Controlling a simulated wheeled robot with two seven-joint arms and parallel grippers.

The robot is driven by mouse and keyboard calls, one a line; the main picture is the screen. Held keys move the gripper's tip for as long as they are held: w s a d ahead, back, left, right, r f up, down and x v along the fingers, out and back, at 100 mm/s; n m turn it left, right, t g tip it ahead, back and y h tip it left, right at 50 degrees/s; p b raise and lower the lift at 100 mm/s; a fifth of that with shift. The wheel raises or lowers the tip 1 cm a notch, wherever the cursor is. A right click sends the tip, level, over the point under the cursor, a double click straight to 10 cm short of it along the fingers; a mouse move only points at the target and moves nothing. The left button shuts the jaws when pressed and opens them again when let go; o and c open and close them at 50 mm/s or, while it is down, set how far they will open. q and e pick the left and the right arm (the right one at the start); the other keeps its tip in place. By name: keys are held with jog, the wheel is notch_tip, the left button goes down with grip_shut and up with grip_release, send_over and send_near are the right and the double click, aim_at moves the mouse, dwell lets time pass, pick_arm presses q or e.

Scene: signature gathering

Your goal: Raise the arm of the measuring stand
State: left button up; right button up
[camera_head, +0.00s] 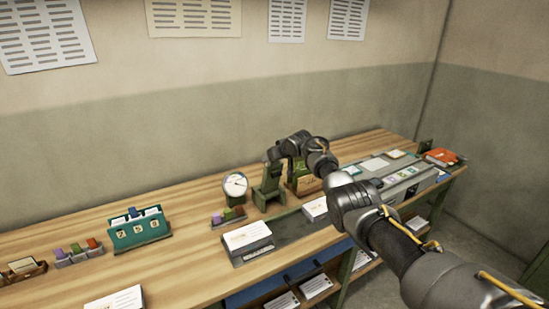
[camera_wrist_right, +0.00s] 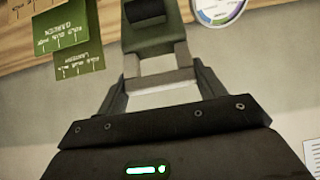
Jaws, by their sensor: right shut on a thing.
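The measuring stand (camera_head: 268,190) is a green upright piece on the workbench. A round white dial (camera_head: 236,185) stands just left of it. My right gripper (camera_head: 273,158) is at the top of the stand, reaching in from the right. In the right wrist view, my right gripper (camera_wrist_right: 160,82) is shut on a pale grey bar (camera_wrist_right: 160,78) joined to the green arm (camera_wrist_right: 155,40) of the stand. A coloured part of the dial (camera_wrist_right: 217,8) shows at the top edge there. The lower stand is hidden in the wrist view. My left gripper is out of view.
A green calendar block (camera_head: 138,230), a small holder with coloured pieces (camera_head: 228,217) and a paper stack (camera_head: 248,240) are on the bench. An orange-red book (camera_head: 441,157) lies at the far right. Bare wood lies behind the calendar block.

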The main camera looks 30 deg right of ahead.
jog(key=o, duration=1.4)
jog(key=shift+w+f, duration=0.1)
jog(key=shift+f, duration=0.1)
jog(key=shift+r, duration=0.15)
jog(key=shift+v, duration=5.4)
